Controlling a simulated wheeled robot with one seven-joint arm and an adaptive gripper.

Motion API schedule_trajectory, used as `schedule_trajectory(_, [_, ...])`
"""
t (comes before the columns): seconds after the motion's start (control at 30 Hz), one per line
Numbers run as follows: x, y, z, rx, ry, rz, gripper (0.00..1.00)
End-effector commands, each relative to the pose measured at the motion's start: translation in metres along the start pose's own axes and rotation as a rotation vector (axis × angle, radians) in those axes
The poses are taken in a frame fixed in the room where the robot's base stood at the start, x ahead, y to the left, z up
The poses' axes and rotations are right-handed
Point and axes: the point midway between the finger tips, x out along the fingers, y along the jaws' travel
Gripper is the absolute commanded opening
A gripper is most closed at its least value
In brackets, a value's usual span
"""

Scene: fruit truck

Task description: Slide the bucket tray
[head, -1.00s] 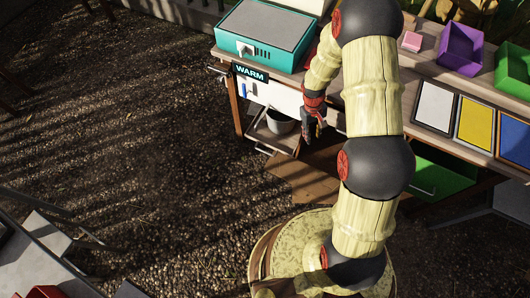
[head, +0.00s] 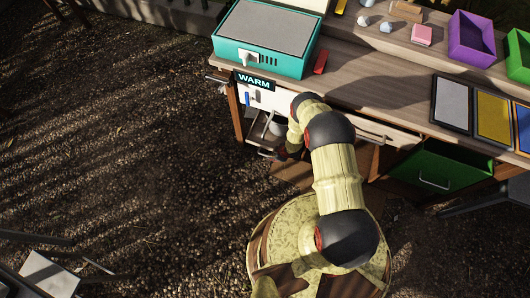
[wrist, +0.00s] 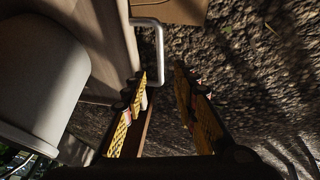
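The bucket tray (head: 257,124) is a low sliding tray under the left end of the counter, and a grey bucket (head: 278,126) stands on it. In the wrist view the bucket (wrist: 38,78) fills the left side, beside the tray's wooden front (wrist: 112,42). A pale metal handle (wrist: 159,52) sticks out from that front. My gripper (wrist: 162,82) is open, with its yellow-and-black fingers apart. The handle's near end lies by the left fingertip; I cannot tell whether they touch. In the head view my arm partly hides the tray and gripper.
The counter (head: 370,78) above carries a teal warmer (head: 262,42). A green drawer (head: 436,168) stands at the right below it. A cardboard piece (wrist: 170,10) lies on the gravel near the handle. Open gravel (head: 130,130) spreads to the left.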

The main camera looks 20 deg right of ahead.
Motion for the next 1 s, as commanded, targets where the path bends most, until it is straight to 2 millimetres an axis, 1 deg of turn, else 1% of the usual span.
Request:
schedule_trajectory(0.17, [0.021,-0.002,0.0,-0.009,0.009,0.002,0.29])
schedule_trajectory(0.4, [0.059,-0.003,0.001,-0.007,0.007,0.001,0.29])
schedule_trajectory(0.5, [0.07,-0.001,0.0,-0.007,0.008,0.003,0.29])
schedule_trajectory(0.67, [0.078,-0.001,0.0,-0.006,0.006,0.001,0.29])
schedule_trajectory(0.93, [0.078,-0.001,-0.001,-0.006,0.006,0.002,0.29])
schedule_trajectory(1.0, [0.078,-0.001,-0.001,-0.005,0.006,0.002,0.25])
